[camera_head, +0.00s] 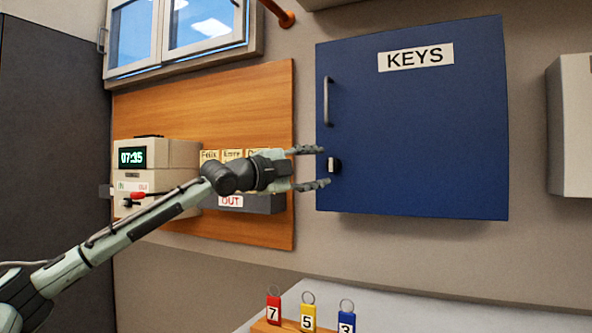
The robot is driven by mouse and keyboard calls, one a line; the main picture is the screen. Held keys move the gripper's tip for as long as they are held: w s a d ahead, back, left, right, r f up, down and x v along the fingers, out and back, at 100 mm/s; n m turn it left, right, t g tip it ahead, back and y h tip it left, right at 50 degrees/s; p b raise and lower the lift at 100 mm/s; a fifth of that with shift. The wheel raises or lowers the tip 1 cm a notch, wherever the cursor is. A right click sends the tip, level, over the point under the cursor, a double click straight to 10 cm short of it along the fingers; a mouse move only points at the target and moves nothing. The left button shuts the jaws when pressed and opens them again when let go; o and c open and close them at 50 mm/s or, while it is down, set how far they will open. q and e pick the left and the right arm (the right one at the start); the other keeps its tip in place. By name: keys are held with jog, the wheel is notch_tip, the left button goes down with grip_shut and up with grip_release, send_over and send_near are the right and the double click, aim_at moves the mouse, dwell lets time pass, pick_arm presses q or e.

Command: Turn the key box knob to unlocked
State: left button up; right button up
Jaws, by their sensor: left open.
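The blue key box (430,130) labelled KEYS hangs on the wall with its door closed. Its small knob (334,165), with a light face and dark side, sits near the door's lower left edge, below a vertical grey handle (328,101). My left gripper (318,167) comes in from the left with its fingers open. One fingertip is above the knob's level and the other below it, with the knob between or just beyond the tips. I cannot tell whether they touch it. My right gripper is not in view.
A time clock (155,170) and a card rack with an OUT label (231,201) are on a wooden board (205,95) behind my left arm. Several tagged keys, including a yellow one (308,316), stand on a wooden holder at the bottom. A grey box (572,125) is at right.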

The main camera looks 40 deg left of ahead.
pick_arm(q)
jog(key=s+a, duration=0.1)
jog(key=s, duration=0.7)
jog(key=shift+s+f, duration=0.3)
jog(key=shift+s, duration=0.05)
jog(key=shift+a, duration=0.1)
